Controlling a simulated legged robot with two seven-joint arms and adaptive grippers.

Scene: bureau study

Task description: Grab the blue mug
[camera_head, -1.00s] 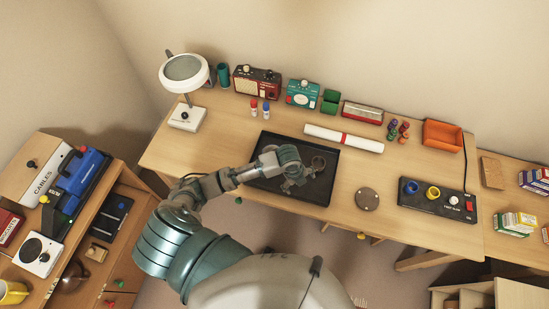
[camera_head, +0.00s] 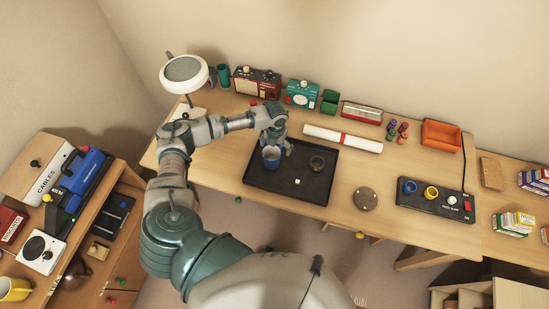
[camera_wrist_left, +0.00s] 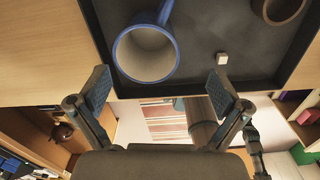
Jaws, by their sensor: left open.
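The blue mug (camera_head: 271,158) stands upright on the black tray (camera_head: 318,192), near its left side. In the left wrist view, the mug (camera_wrist_left: 119,56) shows its blue rim and pale, empty inside, with the handle pointing towards the top of the picture. My left gripper (camera_head: 275,139) is above the mug's far side in the head view. In the left wrist view, my left gripper (camera_wrist_left: 160,84) has its fingers spread wide with nothing between them, and the mug is ahead of the fingertips. My right gripper is not in view.
A brown round cup (camera_head: 317,163) and a small white cube (camera_head: 297,182) are on the tray, right of the mug. A white roll with a red band (camera_head: 343,138) lies behind the tray. A lamp (camera_head: 184,75) stands at the back left. Bare desk surrounds the round disc (camera_head: 366,199).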

